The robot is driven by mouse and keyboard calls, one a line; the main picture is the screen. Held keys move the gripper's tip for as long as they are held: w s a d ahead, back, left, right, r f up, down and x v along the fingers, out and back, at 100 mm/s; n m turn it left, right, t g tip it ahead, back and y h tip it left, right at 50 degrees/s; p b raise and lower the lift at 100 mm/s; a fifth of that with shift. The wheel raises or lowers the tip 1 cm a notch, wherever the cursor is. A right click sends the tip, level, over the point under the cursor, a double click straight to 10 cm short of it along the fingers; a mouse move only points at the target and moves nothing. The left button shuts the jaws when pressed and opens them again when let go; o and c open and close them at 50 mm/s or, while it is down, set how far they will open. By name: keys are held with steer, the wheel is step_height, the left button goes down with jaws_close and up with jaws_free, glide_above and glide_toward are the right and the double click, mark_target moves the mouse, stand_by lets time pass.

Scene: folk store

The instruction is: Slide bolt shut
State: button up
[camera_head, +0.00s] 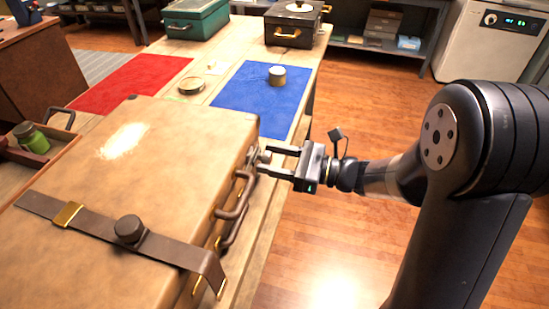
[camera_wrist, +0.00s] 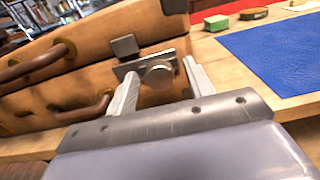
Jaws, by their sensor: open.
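A large tan case (camera_head: 150,165) lies on the wooden table, with a brown strap (camera_head: 130,237) across its top and handles on its front side. In the wrist view, a metal bolt (camera_wrist: 158,74) with a round knob sits on a plate on the case's front (camera_wrist: 60,95). My gripper (camera_head: 268,161) is at the case's front right corner, its fingers pointing at the case. In the wrist view my gripper (camera_wrist: 160,88) is open, with one finger on each side of the bolt knob. I cannot tell whether either finger touches the knob.
A blue mat (camera_head: 262,95) with a small tin (camera_head: 277,75) lies behind the case, beside a red mat (camera_head: 130,82). A green box (camera_head: 196,17) and a black box (camera_head: 292,24) stand at the table's far end. Open floor (camera_head: 370,120) lies to the right.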

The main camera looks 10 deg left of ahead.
jaws_close()
stand_by(0.4)
steer(key=shift+s+a, duration=0.15)
steer(key=shift+s, duration=1.65)
jaws_free()
steer(key=s+d, duration=0.1)
steer(key=d, duration=1)
steer(key=shift+p, duration=0.4)
